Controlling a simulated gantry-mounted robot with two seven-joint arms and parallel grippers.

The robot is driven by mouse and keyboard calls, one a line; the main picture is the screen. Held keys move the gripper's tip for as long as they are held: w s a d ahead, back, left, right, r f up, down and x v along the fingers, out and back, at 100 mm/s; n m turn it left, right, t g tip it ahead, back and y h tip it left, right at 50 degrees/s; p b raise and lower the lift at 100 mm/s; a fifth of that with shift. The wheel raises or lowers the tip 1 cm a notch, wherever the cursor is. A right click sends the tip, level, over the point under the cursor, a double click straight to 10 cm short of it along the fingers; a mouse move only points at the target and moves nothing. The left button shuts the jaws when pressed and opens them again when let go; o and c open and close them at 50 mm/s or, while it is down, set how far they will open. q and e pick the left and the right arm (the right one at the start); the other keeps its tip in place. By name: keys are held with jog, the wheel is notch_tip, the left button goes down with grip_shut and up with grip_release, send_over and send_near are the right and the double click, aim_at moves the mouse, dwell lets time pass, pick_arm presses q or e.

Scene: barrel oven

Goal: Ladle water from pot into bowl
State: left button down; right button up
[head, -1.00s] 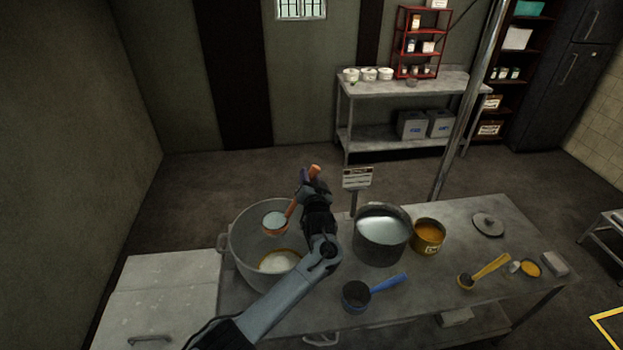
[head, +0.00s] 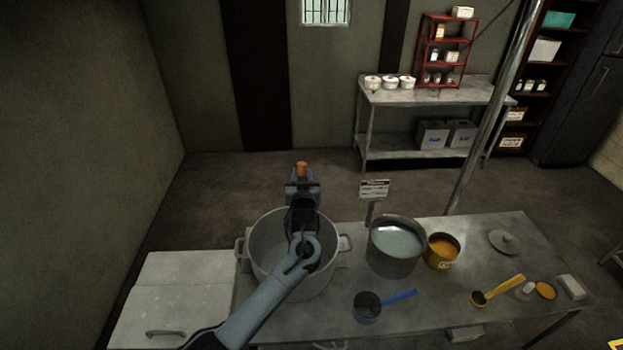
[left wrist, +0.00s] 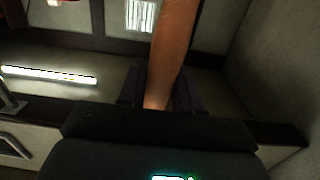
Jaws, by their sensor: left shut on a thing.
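My left gripper (head: 301,188) is shut on the orange ladle handle (head: 301,168), above the large grey pot (head: 262,255) at the left end of the table. The ladle's cup is hidden behind my gripper and arm. The handle also shows between the dark fingers in the left wrist view (left wrist: 174,50). A smaller dark pot (head: 392,266) holding pale, water-like liquid stands to the right of the large pot. My forearm covers much of the large pot's inside. I cannot tell which vessel is the bowl. My right gripper is out of view.
A yellow-brown can (head: 441,262) stands beside the dark pot. A sign (head: 373,190) stands behind the pots. A lid (head: 504,241) lies at the back right.

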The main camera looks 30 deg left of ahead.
pick_arm(q)
jog(key=s+a+f+n+b, duration=0.4)
jog(key=a+n+b, duration=0.2)
jog(key=a, duration=0.1)
jog(key=s+a+f+n+h+b, duration=0.1)
jog(key=s+a+f+n+b, duration=0.4)
jog(key=a+n+b, duration=0.2)
jog(key=shift+s+a+f+t+h, duration=0.2)
jog(key=shift+s+a+t+h, duration=0.1)
jog(key=shift+a, duration=0.2)
dwell(0.4)
dwell(1.1)
